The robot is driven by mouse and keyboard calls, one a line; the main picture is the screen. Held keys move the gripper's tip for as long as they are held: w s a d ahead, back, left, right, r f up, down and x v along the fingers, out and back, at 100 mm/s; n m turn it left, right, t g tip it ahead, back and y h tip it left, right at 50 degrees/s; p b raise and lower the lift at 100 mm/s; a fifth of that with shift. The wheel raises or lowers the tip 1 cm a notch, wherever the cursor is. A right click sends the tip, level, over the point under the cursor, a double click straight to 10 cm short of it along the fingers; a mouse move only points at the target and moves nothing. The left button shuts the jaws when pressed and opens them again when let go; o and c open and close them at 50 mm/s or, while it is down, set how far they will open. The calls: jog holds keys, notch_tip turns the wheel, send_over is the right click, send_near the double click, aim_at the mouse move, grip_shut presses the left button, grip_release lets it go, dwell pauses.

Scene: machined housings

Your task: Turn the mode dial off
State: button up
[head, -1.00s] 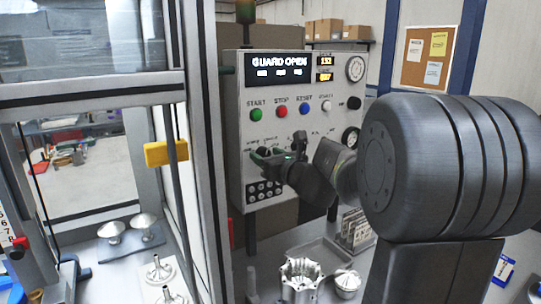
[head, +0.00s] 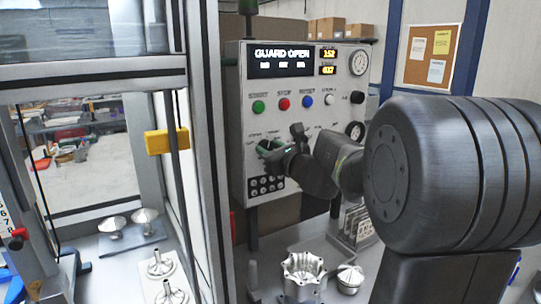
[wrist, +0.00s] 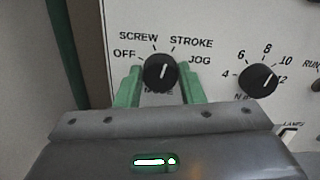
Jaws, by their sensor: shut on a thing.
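The mode dial (wrist: 160,72) is a round black knob with a white pointer line, seen in the wrist view. Around it are the labels OFF, SCREW, STROKE and JOG. The pointer stands nearly upright, tilted slightly right, between SCREW and STROKE and closer to STROKE. My gripper (wrist: 160,78) has its green fingers on the left and right sides of the dial, shut on it. The fingers and gripper body cover part of the label below. In the head view my gripper (head: 273,150) is at the panel's lower left, and it hides most of the dial.
The control panel (head: 300,120) reads GUARD OPEN and carries coloured buttons. A second numbered dial (wrist: 258,80) sits close right of the mode dial. A machine frame with a yellow block (head: 166,141) stands left. A machined housing (head: 302,276) stands on the table below.

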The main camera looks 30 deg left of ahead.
jog(key=shift+s+f+n+b, duration=0.1)
jog(key=shift+f+n+b, duration=0.05)
jog(key=shift+n+b, duration=3.65)
jog(key=shift+s+f+n+b, duration=0.1)
jog(key=shift+f+n+b, duration=0.05)
jog(key=shift+n+b, duration=3.6)
jog(key=shift+r+n, duration=0.1)
jog(key=shift+n, duration=0.45)
jog(key=o, duration=1)
jog(key=b+v, duration=0.1)
jog(key=v, duration=1.2)
jog(key=shift+s+d, duration=0.2)
jog(key=shift+d, duration=0.1)
jog(key=shift+a, duration=0.1)
